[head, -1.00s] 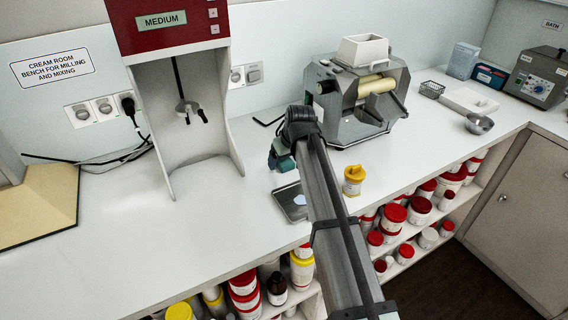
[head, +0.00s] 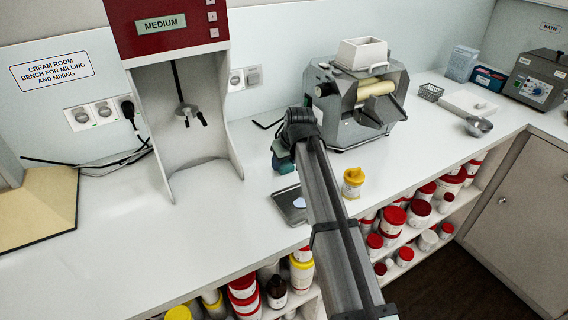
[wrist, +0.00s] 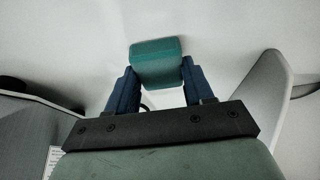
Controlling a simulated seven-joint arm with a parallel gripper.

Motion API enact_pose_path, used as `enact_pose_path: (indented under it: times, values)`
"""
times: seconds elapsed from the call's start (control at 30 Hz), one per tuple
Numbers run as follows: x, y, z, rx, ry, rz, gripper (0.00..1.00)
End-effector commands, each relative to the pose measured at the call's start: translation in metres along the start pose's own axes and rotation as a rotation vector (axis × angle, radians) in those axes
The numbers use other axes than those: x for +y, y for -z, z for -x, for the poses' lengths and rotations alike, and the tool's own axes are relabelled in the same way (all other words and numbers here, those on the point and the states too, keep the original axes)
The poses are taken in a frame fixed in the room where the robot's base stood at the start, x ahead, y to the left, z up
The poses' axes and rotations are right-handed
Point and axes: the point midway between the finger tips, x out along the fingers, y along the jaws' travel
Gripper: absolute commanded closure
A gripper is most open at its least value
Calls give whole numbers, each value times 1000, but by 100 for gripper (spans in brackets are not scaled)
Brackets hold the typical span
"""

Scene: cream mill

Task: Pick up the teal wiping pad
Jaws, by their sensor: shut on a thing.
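The teal wiping pad (wrist: 156,62) is a small block with rounded edges. In the wrist view it sits between the two blue fingertips of my gripper (wrist: 155,76), which is shut on it. One finger is at each side of the pad. In the head view my gripper (head: 283,158) is over the white bench, just left of my dark wrist joint, in front of the steel roller mill. The pad is mostly hidden there by my arm. I cannot tell whether the pad touches the bench or is clear of it.
A steel roller mill (head: 345,112) stands behind my arm. A red and white mixer (head: 168,30) stands at left.

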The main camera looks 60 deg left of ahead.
Motion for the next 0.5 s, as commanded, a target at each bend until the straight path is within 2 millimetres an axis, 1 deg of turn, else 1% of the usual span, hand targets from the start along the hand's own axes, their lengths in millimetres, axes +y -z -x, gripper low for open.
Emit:
enact_pose_path:
  times: [0.17,0.4,0.5]
  values:
    - [0,9,20,2,-1,0,76]
    - [0,26,58,1,-1,0,76]
    - [0,31,71,0,-1,0,76]
